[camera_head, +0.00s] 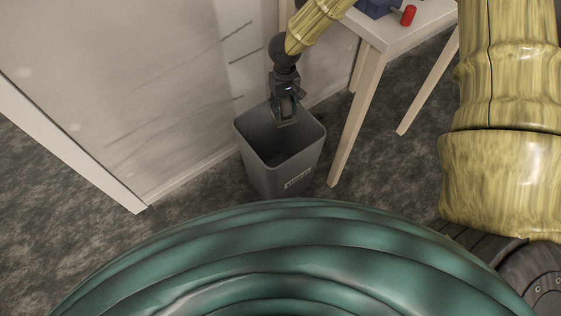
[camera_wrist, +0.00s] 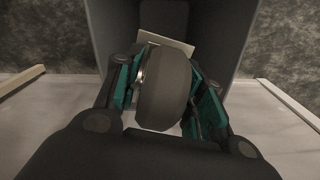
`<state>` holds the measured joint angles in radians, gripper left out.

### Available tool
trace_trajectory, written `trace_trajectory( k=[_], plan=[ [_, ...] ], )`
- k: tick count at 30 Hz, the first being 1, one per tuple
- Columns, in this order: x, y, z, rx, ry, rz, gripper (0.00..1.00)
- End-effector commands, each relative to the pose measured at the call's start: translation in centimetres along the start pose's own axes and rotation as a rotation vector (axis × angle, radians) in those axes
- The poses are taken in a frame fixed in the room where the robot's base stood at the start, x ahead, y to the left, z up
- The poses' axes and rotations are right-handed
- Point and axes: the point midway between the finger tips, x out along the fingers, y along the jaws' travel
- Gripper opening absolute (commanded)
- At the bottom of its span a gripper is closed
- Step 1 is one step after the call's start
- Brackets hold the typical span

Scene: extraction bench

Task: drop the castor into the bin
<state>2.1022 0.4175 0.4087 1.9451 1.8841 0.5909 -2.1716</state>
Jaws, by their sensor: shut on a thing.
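The castor (camera_wrist: 164,92) is a dark grey wheel with a pale metal plate (camera_wrist: 167,41) at its far end. In the wrist view it sits between the two green-padded fingers of my gripper (camera_wrist: 165,95), which is shut on it. The grey bin (camera_head: 259,163) stands on the floor left of the bench. In the head view my gripper (camera_head: 285,118) points down at the bin's open top, near its back rim. The bin's walls (camera_wrist: 106,25) show around and beyond the castor in the wrist view. The castor is hard to make out in the head view.
A white-topped bench (camera_head: 409,29) with wooden legs stands right of the bin, with a blue object (camera_head: 376,8) and a red piece (camera_head: 408,15) on top. A pale wall (camera_head: 150,90) is behind and left of the bin. Dark carpet (camera_head: 60,200) lies clear at left.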

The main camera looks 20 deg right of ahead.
Motion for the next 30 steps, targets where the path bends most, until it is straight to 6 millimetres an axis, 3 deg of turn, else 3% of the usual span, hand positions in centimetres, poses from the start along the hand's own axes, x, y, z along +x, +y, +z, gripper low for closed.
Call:
trace_trajectory(
  k=[9,26,27,30],
  plan=[
    [2.2,0.0,0.0,0.001,0.0,0.001,0.06],
    [2.6,0.0,0.0,0.0,0.0,0.0,0.06],
    [2.6,0.0,0.0,0.0,0.0,0.0,0.41],
    [2.6,0.0,0.0,0.0,0.0,0.0,0.59]
  ],
)
